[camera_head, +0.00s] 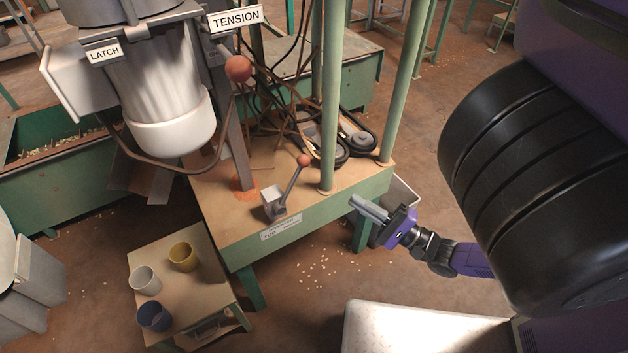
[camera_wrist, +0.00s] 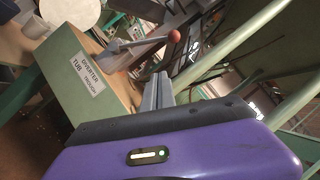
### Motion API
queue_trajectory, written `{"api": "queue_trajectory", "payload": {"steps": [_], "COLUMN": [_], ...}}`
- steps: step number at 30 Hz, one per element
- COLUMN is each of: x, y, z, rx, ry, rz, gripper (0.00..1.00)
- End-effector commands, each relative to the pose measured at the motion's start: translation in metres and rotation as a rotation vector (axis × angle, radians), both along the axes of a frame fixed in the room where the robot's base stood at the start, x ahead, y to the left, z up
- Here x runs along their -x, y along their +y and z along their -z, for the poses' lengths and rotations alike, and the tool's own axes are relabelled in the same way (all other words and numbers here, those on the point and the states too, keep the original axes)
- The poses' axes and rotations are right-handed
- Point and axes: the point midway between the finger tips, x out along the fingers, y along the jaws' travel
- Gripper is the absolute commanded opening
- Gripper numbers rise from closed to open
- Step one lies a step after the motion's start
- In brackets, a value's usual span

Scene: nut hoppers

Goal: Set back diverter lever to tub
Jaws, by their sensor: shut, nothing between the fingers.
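The diverter lever (camera_head: 291,185) is a grey rod with an orange-red ball knob (camera_head: 304,160). It rises from a small metal bracket on the front edge of the green-sided bench and leans to the right in the head view. Below it is a white label (camera_head: 281,227); in the wrist view the label (camera_wrist: 85,72) reads DIVERTER, TUB and TROUGH. The lever (camera_wrist: 140,42) and its knob (camera_wrist: 174,36) show beyond my fingers there. My gripper (camera_head: 353,202) is shut and empty, in front of the bench edge, right of and below the lever, apart from it.
Green posts (camera_head: 329,100) stand on the bench behind and right of the lever. Belts and pulleys (camera_head: 345,138) lie between them. A low table (camera_head: 208,275) with several cups stands at the front left. A white surface (camera_head: 420,330) is at the bottom right.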

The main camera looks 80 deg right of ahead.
Motion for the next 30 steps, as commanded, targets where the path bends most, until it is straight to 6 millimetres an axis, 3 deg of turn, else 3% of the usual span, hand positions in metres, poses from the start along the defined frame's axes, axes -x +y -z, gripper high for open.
{"api": "queue_trajectory", "payload": {"steps": [17,23,30], "x": [-0.004,-0.029,-0.072], "y": [0.000,-0.008,-0.023], "z": [-0.003,-0.012,-0.025], "rx": [-0.052,-0.052,-0.052], "ry": [-0.026,-0.029,-0.028], "rz": [-0.020,-0.021,-0.022], "gripper": [0.00,0.00,0.00]}}
